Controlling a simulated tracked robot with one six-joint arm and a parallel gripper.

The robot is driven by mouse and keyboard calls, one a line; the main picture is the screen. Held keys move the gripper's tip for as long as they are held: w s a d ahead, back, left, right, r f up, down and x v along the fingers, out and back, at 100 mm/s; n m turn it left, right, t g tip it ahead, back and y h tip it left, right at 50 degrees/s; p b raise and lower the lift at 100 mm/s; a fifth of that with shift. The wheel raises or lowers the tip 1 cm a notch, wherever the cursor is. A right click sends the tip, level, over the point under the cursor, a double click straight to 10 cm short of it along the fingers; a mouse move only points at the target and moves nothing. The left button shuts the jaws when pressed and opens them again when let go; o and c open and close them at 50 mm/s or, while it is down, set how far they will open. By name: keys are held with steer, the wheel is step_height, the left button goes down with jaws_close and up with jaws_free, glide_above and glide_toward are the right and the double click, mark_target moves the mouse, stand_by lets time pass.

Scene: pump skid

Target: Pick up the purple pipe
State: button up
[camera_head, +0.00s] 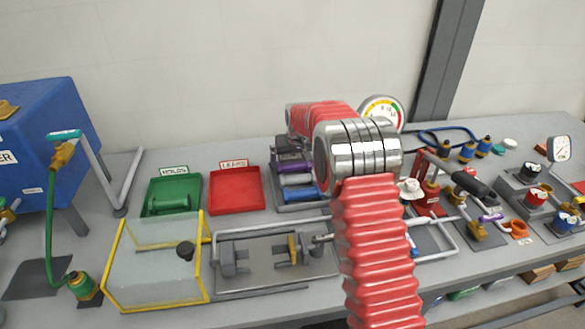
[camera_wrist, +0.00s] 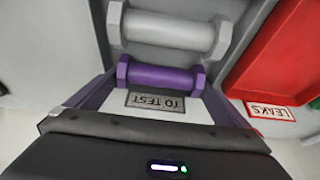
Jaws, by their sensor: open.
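The purple pipe (camera_wrist: 160,78) lies across the wrist view, with wider flanged ends, just behind the TO TEST label (camera_wrist: 155,101). In the head view the purple pipe (camera_head: 292,168) is partly hidden at the back of a grey tray (camera_head: 287,208). My gripper (camera_wrist: 162,90) is open, over the label end of the tray and close to the purple pipe. It is not closed on the pipe. Whether it touches the pipe I cannot tell. In the head view my arm hides part of the gripper.
A grey pipe (camera_wrist: 168,32) lies beside the purple one, and a blue pipe (camera_head: 303,193) lies beyond it. The red LEAKS tray (camera_head: 236,207) is empty. The green HOLDS tray (camera_head: 187,182) contains a green pipe. A clear yellow-edged box (camera_head: 112,265) stands in front.

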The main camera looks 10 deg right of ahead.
mark_target(294, 163)
steer(key=shift+c, duration=0.5)
steer(key=c, duration=1)
steer(key=shift+r, duration=0.15)
step_height(294, 163, up, 10)
steer(key=shift+f, duration=0.1)
